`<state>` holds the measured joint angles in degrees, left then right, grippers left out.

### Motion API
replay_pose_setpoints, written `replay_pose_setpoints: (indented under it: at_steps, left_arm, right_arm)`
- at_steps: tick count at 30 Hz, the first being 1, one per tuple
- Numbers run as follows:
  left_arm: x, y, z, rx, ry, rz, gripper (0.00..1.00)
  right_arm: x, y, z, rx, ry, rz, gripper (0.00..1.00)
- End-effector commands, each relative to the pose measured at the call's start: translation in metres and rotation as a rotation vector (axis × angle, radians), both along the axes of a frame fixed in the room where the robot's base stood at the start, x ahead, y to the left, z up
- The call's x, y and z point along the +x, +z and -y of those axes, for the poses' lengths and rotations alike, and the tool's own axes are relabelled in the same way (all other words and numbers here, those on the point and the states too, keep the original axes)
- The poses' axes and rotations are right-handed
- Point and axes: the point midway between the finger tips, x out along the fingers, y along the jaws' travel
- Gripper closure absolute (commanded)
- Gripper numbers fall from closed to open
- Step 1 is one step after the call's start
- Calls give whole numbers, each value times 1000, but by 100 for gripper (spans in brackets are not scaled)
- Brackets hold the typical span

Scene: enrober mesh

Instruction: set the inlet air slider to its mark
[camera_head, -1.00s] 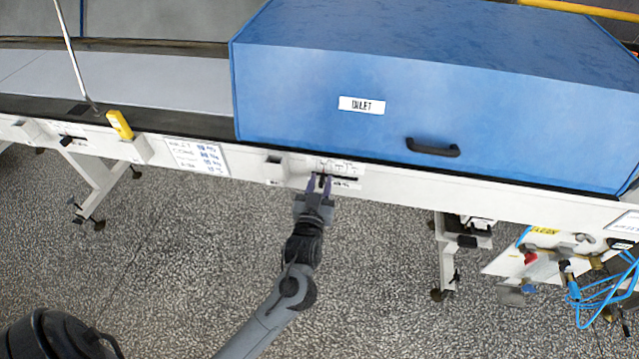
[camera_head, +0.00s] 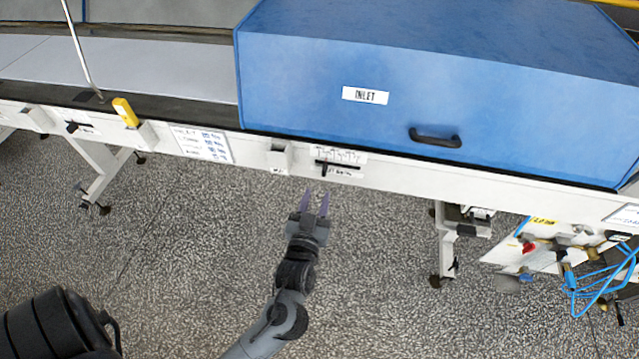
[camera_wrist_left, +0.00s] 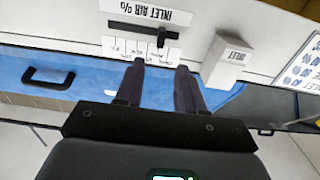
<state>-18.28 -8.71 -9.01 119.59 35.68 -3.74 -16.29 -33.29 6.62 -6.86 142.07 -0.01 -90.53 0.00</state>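The inlet air slider is a dark slot (camera_head: 345,165) with a black knob (camera_head: 324,169) on the white front rail. The knob stands near the slot's left end in the head view. In the left wrist view, which is upside down, the knob (camera_wrist_left: 161,38) is near the right end, beside the "INLET AIR %" label (camera_wrist_left: 146,12). A printed scale (camera_wrist_left: 128,48) runs along the slot; I cannot make out which mark is the set one. My left gripper (camera_head: 316,194) is open and empty, its fingertips just below the rail and apart from the knob. My right gripper is out of view.
A blue hood (camera_head: 330,60) with an "INLET" label and black handle (camera_head: 435,138) sits above the rail. A small white block (camera_head: 279,158) sticks out left of the slider. A printed card (camera_head: 202,144) is further left. Blue hoses (camera_head: 590,290) hang at right.

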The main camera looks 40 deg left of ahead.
Motion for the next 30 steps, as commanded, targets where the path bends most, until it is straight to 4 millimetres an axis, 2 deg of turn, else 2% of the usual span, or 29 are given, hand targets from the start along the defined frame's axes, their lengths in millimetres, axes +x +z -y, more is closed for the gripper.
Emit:
replay_pose_setpoints:
  at_steps: [3, 9, 21, 26, 28, 30]
  left_arm:
    - [-11, 0, 6, -1, -1, -1, 62]
    - [-17, 0, 10, 0, 0, 0, 62]
    - [-18, 0, 10, -1, 0, -1, 62]
    - [-29, -6, 3, 33, -8, -37, 62]
    - [-38, 3, -2, 70, -40, -45, 62]
    - [-40, 3, 4, 68, -127, -105, 62]
  right_arm:
    - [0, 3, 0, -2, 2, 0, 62]
    - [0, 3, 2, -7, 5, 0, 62]
    - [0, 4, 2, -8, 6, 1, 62]
    - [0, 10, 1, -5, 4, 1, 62]
    - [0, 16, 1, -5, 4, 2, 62]
    - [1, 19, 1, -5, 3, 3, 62]
